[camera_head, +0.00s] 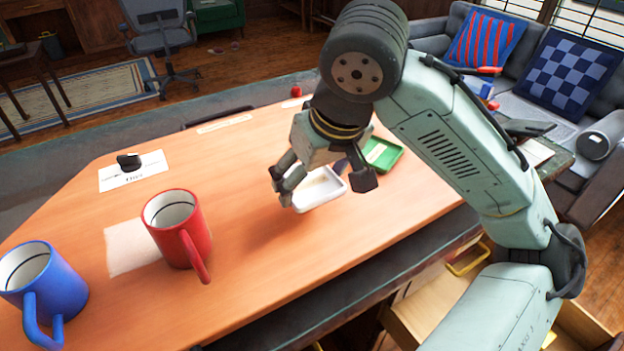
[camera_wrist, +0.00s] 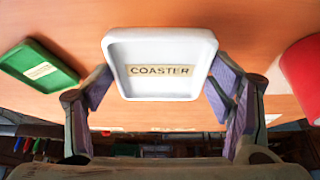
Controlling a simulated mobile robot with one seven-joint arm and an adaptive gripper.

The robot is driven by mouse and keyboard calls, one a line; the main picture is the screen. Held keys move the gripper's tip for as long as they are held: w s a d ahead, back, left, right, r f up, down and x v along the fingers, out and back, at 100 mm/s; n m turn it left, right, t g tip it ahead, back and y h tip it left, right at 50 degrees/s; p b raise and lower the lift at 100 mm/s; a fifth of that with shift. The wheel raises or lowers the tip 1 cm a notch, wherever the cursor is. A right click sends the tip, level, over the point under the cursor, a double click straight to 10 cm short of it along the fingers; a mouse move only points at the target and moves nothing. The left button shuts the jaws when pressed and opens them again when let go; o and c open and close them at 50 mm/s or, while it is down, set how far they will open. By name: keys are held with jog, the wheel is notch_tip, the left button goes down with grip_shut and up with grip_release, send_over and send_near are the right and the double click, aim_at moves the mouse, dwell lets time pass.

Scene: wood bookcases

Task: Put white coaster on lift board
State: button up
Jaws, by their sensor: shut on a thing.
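The white coaster (camera_head: 318,197) is a shallow square tray. In the wrist view the white coaster (camera_wrist: 160,50) bears the label "COASTER". My gripper (camera_head: 322,186) is shut on its two sides; the gripper's fingers (camera_wrist: 160,88) also show in the wrist view. I cannot tell for sure whether it is clear of the table. A white card or board (camera_head: 120,182) with dark print lies at the table's far left, with a small black object (camera_head: 129,162) on it. Its print is too small to read surely, so I cannot tell if it is the lift board.
A green coaster (camera_head: 388,152) lies just beyond the white one, also in the wrist view (camera_wrist: 35,62). A red mug (camera_head: 190,247) stands beside a pale square (camera_head: 122,250); a blue mug (camera_head: 60,290) is at front left. The table (camera_head: 240,240) is clear between red mug and gripper.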

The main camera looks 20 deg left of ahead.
aim_at(314, 181)
jog(key=shift+w+a+f, duration=0.1)
jog(key=shift+w+a, duration=0.2)
jog(key=shift+w, duration=0.55)
jog(key=shift+f, duration=1.7)
jog(key=shift+f, duration=0.2)
jog(key=o, duration=1.2)
jog(key=shift+r, duration=0.25)
jog(key=v, duration=1.2)
jog(key=shift+p, duration=0.3)
